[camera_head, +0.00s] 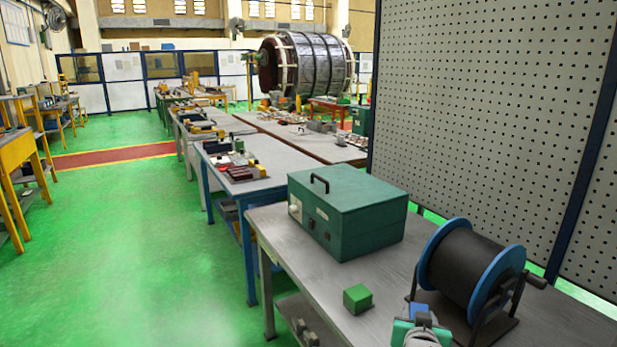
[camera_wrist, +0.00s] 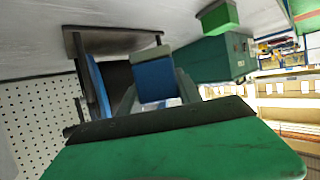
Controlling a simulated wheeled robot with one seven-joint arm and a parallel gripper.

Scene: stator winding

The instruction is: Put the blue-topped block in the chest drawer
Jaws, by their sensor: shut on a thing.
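My gripper (camera_head: 421,322) is at the bottom of the head view, over the bench and left of the cable reel. In the wrist view my gripper (camera_wrist: 155,90) is shut on the blue-topped block (camera_wrist: 154,82), which sits between its two grey fingers. Only a little of the block (camera_head: 422,309) shows in the head view. A green chest (camera_head: 372,226) with a black top handle stands on the bench, beyond and left of my gripper. It also shows in the wrist view (camera_wrist: 213,60). I cannot make out an open drawer on it.
A plain green block (camera_head: 357,299) lies on the bench (camera_head: 310,270) between the chest and the front edge. A black reel with blue flanges (camera_head: 470,275) stands close right of my gripper. A perforated panel (camera_head: 490,130) rises behind. Bare bench top lies around the green block.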

